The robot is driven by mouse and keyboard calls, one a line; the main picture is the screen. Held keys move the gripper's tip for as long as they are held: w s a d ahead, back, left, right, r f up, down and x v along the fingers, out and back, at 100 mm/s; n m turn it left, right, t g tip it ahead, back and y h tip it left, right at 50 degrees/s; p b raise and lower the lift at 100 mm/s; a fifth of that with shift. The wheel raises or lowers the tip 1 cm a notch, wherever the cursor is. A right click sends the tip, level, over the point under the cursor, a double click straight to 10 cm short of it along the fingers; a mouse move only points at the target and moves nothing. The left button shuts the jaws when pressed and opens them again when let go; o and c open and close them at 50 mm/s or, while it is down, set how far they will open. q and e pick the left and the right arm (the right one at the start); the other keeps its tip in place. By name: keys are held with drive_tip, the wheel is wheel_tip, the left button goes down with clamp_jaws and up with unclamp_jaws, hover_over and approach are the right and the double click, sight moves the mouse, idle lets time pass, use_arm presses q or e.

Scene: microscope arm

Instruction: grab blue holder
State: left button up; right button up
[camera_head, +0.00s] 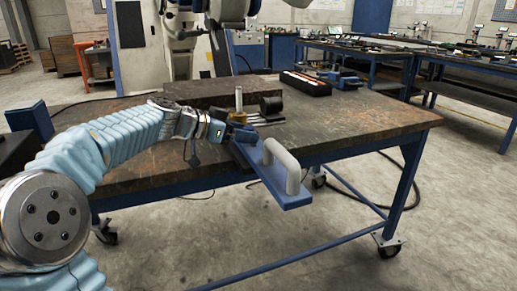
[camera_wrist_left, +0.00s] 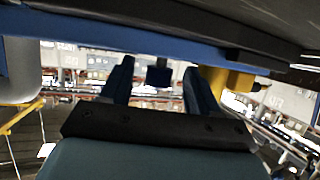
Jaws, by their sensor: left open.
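A blue plate (camera_head: 271,178) with a pale grey arched handle (camera_head: 284,163) juts out past the front edge of the table. It is the blue item nearest my left gripper (camera_head: 248,135). That gripper is beside the inner end of the plate, at the table's front edge. In the left wrist view the fingers of my left gripper (camera_wrist_left: 157,82) stand apart, with a small dark blue piece (camera_wrist_left: 159,76) in line with the gap. I cannot tell whether it lies between them. A long blue band (camera_wrist_left: 150,42) crosses above the fingertips. My right gripper is not in view.
The brown worktable (camera_head: 350,122) has a block with a metal post (camera_head: 239,99) and a dark cylinder (camera_head: 271,106) behind the gripper. A black tray (camera_head: 305,83) and a blue item (camera_head: 342,80) lie further back. The table's right part is clear.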

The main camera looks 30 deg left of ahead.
use_arm(q)
clamp_jaws()
drive_tip(key=shift+r, duration=0.15)
idle(0.4)
